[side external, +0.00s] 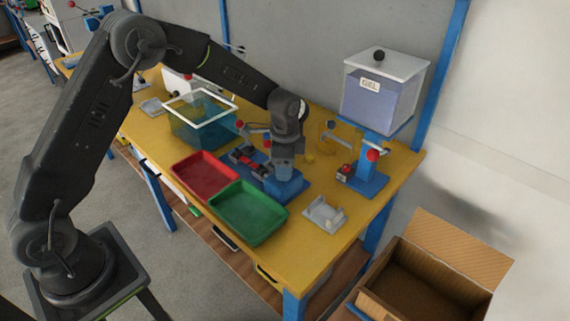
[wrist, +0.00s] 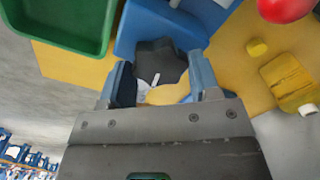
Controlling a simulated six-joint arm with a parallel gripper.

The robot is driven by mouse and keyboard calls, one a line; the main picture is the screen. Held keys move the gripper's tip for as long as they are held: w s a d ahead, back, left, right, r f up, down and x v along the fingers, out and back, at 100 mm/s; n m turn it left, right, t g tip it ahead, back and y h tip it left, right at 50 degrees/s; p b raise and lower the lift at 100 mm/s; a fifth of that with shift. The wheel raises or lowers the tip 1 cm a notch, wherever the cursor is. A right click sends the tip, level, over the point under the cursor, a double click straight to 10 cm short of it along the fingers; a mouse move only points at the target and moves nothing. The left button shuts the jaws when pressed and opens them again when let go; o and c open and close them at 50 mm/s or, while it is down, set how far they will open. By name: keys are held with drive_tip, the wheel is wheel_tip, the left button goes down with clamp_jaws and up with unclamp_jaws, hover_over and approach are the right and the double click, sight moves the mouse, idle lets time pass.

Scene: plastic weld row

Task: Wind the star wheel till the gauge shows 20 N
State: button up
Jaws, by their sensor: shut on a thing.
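The black star wheel (wrist: 160,62) with a white mark sits against a blue fixture (wrist: 143,25) in the wrist view. My gripper (wrist: 163,78) is shut on the wheel, with one blue-grey finger on each side of it. In the side view my gripper (side external: 283,168) points down at the blue fixture (side external: 288,188) on the yellow bench and hides the wheel. I cannot make out a gauge face or its reading in either view.
A green tray (side external: 248,213) and a red tray (side external: 205,172) lie close to the fixture. A second blue stand (side external: 366,185), a grey cradle (side external: 325,214) and a gel tank (side external: 382,92) are to the right.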

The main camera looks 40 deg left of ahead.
idle(0.3)
drive_tip(key=o, duration=0.9)
wheel_tip(320, 180, up, 14)
drive_tip(key=shift+f, duration=0.1)
drive_tip(key=s+r+n+t, duration=0.1)
drive_tip(key=s+r+n, duration=0.2)
drive_tip(key=s+r, duration=0.4)
drive_tip(key=s+n+t, duration=0.1)
drive_tip(key=s+n, duration=0.1)
drive_tip(key=s, duration=0.5)
drive_tip(key=s+n+t, duration=0.2)
drive_tip(key=s+n, duration=0.1)
drive_tip(key=s, duration=0.4)
drive_tip(key=s+a+n+t, duration=0.1)
drive_tip(key=s+n, duration=0.1)
drive_tip(key=s, duration=0.5)
drive_tip(key=shift+s+a+r+n+t, duration=0.1)
drive_tip(key=shift+s+r+n+t, duration=0.1)
drive_tip(key=shift+n+t, duration=0.1)
